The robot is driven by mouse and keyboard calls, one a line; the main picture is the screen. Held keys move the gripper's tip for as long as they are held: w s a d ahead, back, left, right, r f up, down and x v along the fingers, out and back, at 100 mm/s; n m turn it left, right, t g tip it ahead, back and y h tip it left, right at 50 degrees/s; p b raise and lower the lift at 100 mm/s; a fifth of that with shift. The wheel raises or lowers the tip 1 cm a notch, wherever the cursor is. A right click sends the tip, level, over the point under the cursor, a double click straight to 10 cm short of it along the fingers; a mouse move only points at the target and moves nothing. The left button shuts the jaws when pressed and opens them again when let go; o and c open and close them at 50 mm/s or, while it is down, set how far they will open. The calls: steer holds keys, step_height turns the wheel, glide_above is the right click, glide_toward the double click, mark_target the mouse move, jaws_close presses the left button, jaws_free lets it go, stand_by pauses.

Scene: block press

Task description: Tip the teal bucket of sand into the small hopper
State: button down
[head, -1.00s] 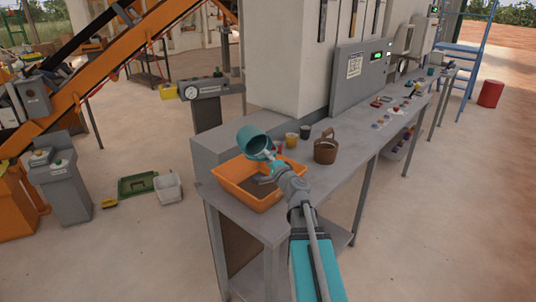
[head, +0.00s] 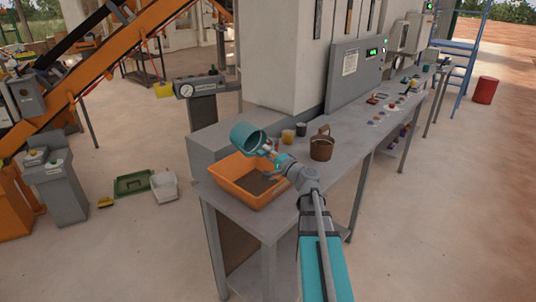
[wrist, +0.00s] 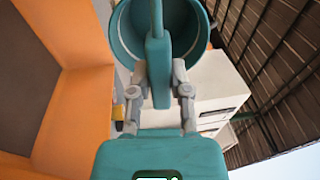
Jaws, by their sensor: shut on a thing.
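The teal bucket (head: 246,134) is tilted well over in the air above the orange hopper (head: 222,176) on the bench. Brown sand (head: 262,181) lies in the hopper. My gripper (head: 272,150) is at the bucket's right side in the head view. In the wrist view, my gripper (wrist: 158,90) is shut on the bucket's grip, and the open mouth of the bucket (wrist: 127,35) faces the camera. The orange hopper (wrist: 85,110) fills the left side there. I cannot see sand in the bucket or falling from it.
A brown bucket with a handle (head: 321,148) stands on the grey bench (head: 345,170), right of the hopper. Small cups (head: 288,136) stand behind my gripper. A grey control panel (head: 355,75) rises at the bench's back. The bench front beside the hopper is clear.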

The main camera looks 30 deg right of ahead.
steer(key=shift+s+d+n+g+y, duration=0.25)
steer(key=shift+d+n+y, duration=0.25)
steer(key=shift+y, duration=0.4)
steer(key=shift+w+a+r+p, duration=0.1)
steer(key=shift+p, duration=0.2)
